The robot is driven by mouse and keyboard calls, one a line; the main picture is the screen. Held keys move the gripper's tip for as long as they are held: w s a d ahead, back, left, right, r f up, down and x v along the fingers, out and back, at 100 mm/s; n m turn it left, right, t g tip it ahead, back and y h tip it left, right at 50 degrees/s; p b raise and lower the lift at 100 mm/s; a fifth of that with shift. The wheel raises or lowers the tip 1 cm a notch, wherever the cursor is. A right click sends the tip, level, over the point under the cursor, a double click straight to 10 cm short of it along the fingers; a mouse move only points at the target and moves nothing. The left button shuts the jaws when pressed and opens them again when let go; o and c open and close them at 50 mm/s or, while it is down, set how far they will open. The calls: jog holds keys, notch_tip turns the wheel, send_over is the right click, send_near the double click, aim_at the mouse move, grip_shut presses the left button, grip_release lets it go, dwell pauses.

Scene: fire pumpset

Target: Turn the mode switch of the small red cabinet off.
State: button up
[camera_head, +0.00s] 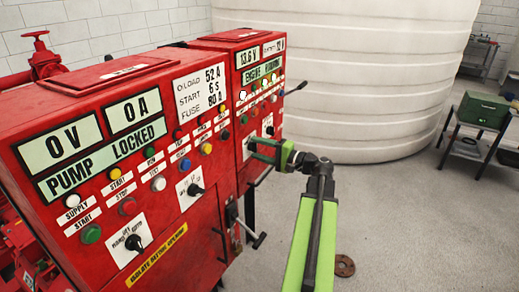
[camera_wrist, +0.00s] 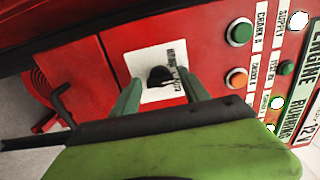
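The small red cabinet (camera_head: 245,90) stands behind the large one, with an "ENGINE RUNNING" display. Its mode switch, a black knob (camera_wrist: 160,76) on a white plate (camera_wrist: 150,60), shows in the wrist view; I cannot clearly tell which mark it points at. My gripper (camera_head: 253,147) is at the cabinet's front in the head view, reaching in from the right. In the wrist view its two green fingers (camera_wrist: 160,82) are apart, one on each side of the knob. I cannot tell whether they touch it. In the head view the gripper partly hides this switch.
The large red cabinet (camera_head: 110,160) with "PUMP LOCKED" and its own knobs is at left. Buttons (camera_wrist: 237,77) and lamps lie beside the switch plate. A black lever (camera_wrist: 62,105) sticks out lower on the cabinet.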

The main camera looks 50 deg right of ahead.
jog(key=shift+s, duration=0.1)
jog(key=v, duration=1.7)
jog(key=shift+s, duration=0.15)
jog(key=shift+f, duration=0.1)
